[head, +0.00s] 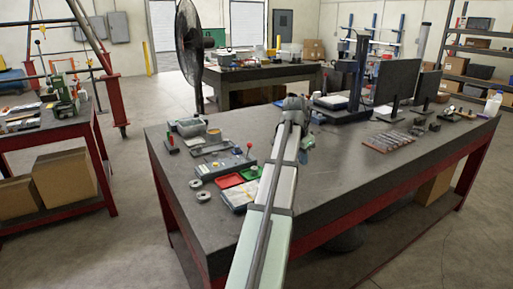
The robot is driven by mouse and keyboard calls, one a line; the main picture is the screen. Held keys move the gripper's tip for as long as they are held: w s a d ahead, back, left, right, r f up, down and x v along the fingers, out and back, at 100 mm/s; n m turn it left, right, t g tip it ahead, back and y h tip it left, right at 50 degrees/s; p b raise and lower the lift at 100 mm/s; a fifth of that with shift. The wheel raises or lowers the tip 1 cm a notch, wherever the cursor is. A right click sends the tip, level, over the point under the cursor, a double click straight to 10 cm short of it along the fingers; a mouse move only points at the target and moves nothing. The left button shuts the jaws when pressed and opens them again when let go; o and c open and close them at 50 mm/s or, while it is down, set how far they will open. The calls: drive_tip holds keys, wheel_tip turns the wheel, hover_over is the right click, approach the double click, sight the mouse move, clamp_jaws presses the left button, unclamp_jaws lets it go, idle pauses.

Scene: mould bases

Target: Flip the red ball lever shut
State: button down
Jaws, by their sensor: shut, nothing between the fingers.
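A second small red knob (169,136) tops a small upright piece at the bench's left edge. I cannot tell for sure which is the task's lever. My arm reaches from the bottom of the head view over the bench, and its far joint is right of both. My gripper cannot be made out; the arm links hide it. No contact with either red knob shows.
Red and green trays (227,181) lie in front of the fixture, beside two metal rings. A grey block (189,127) and cup stand behind it. Monitors (396,78) and a row of small parts (388,142) are at right. The bench's middle right is clear.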

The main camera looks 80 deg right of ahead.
drive_tip(key=w+r+n+t+h, duration=0.1)
drive_tip(key=w+r+t+h, duration=0.2)
drive_tip(key=w+t, duration=0.6)
drive_tip(key=shift+d+r+n+t, duration=0.35)
drive_tip(key=shift+d+n+t, duration=0.05)
drive_tip(key=shift+t, duration=0.4)
drive_tip(key=w+d+r+x, duration=0.1)
drive_tip(key=r+x, duration=0.1)
drive_tip(key=x, duration=1)
drive_tip(key=shift+w+d, duration=0.25)
drive_tip(key=shift+w, duration=0.2)
